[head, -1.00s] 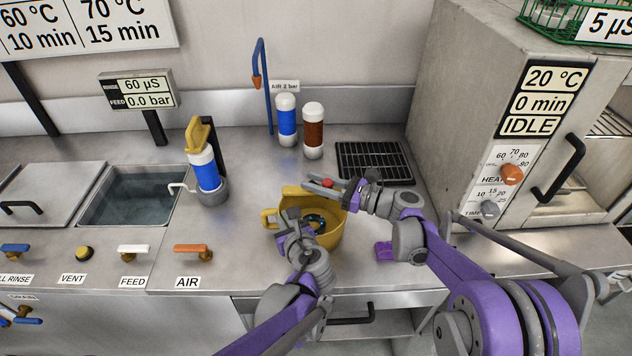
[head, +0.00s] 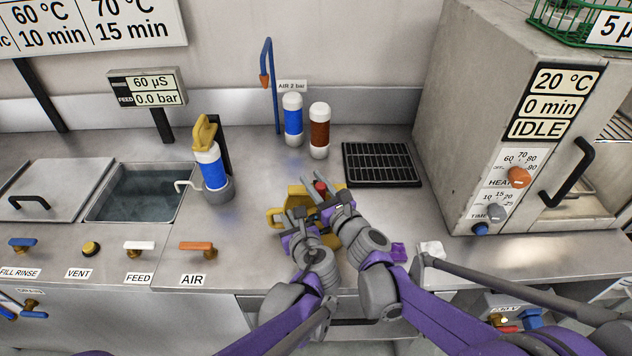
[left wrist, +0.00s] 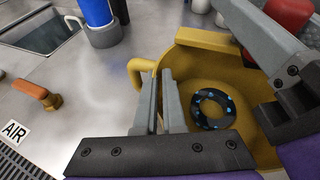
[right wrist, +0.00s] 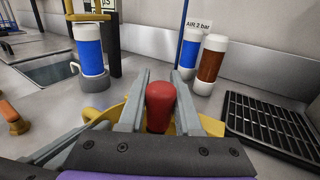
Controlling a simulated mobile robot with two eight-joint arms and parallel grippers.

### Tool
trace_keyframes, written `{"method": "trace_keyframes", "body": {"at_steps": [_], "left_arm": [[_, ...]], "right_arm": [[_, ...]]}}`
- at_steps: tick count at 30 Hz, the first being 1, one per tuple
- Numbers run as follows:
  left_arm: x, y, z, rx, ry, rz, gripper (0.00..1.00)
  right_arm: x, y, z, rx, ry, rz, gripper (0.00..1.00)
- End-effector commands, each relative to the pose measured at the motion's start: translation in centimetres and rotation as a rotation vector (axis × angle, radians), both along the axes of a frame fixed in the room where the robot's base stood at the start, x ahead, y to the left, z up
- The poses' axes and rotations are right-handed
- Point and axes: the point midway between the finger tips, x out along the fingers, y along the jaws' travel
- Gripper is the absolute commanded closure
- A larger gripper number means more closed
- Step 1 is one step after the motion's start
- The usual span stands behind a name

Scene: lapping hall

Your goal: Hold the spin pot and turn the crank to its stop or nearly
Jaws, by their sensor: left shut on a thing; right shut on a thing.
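The yellow spin pot (head: 296,190) stands on the steel counter, largely hidden by my grippers in the head view. In the left wrist view the pot (left wrist: 190,72) shows its inside, with a dark ring with blue pieces (left wrist: 213,109) on its floor. My left gripper (head: 298,212) is shut on the pot's wall near its side handle (left wrist: 138,72). The crank's red knob (head: 320,187) is above the pot's far side. My right gripper (head: 334,200) is shut on the knob, which shows between its fingers in the right wrist view (right wrist: 160,105). The crank arm is mostly hidden.
A blue-bodied bottle in a grey holder (head: 213,172) stands left of the pot. Blue (head: 293,122) and brown (head: 319,132) canisters stand behind it. A black grate (head: 382,164) and the oven (head: 500,130) are to the right. A water basin (head: 140,192) is at left.

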Motion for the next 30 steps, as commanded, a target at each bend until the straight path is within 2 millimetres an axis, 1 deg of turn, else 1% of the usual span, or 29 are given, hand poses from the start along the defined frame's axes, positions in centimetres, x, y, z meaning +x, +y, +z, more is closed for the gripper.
{"method": "trace_keyframes", "body": {"at_steps": [7,18,19,23,24,30], "left_arm": [[-0.06,-0.1,-0.04,-0.001,0.0,-0.003,1.0],[-0.06,-0.09,-0.05,-0.001,0.001,-0.002,1.0],[-0.06,-0.09,-0.05,-0.001,0.001,-0.002,1.0],[-0.05,-0.07,-0.04,-0.002,0.0,-0.002,1.0],[-0.06,-0.06,-0.04,-0.002,0.0,-0.001,1.0],[-0.06,-0.01,-0.05,-0.001,0.001,0.0,1.0]], "right_arm": [[-0.02,0.17,-0.16,-0.002,0.008,-0.043,1.0],[-0.04,0.18,-0.23,-0.004,0.009,-0.046,1.0],[-0.05,0.19,-0.23,-0.004,0.009,-0.046,0.64],[-0.05,0.17,-0.23,-0.004,0.008,-0.046,0.41],[-0.04,0.16,-0.22,-0.004,0.008,-0.046,0.37],[-0.02,0.13,-0.21,-0.003,0.008,-0.046,0.37]]}}
